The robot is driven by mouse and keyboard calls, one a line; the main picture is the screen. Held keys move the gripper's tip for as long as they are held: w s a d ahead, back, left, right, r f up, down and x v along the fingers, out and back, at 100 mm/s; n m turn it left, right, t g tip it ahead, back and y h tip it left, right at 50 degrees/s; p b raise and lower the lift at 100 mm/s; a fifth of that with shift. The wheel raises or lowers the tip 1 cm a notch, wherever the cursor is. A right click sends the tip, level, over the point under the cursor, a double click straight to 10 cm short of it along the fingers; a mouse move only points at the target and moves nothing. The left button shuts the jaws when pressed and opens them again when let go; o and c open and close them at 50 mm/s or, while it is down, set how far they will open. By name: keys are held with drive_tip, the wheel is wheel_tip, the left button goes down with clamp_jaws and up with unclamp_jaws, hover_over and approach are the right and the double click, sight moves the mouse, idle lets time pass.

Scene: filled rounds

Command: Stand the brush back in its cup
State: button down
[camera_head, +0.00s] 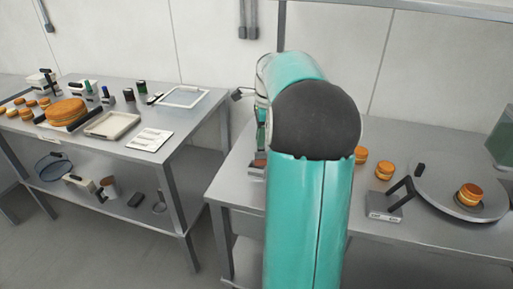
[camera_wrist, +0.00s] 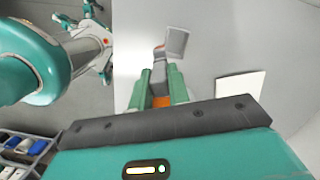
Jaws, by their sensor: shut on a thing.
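My gripper (camera_wrist: 160,70) shows in the wrist view with its two green fingers over a pale tabletop. It is shut on a slim thing, which I take to be the brush (camera_wrist: 162,101). An orange part of it shows between the fingers, and a grey and brownish part seems to extend past the fingertips. In the head view my arm hides most of the gripper, and a small reddish-brown part shows low beside it. I cannot pick out the brush's cup for sure; it may be behind my arm.
The right table (camera_head: 237,192) holds orange round cakes (camera_head: 384,170), a grey device with a black arm (camera_head: 385,205) and a round plate (camera_head: 440,190) with a cake. The left table (camera_head: 188,137) is crowded with trays and cakes. A white sheet (camera_wrist: 240,85) lies right of my gripper.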

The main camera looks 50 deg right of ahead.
wheel_tip(320, 180, down, 7)
drive_tip(key=w+d, duration=0.1)
drive_tip(key=w, duration=0.1)
drive_tip(key=shift+w+d, duration=0.15)
drive_tip(key=shift+w, duration=0.25)
drive_tip(key=c, duration=1.3)
unclamp_jaws()
drive_tip(key=shift+f, duration=0.2)
drive_tip(key=r, duration=0.8)
drive_tip(key=s+d+r, duration=0.1)
drive_tip(key=r, duration=0.3)
drive_tip(key=shift+r, duration=0.3)
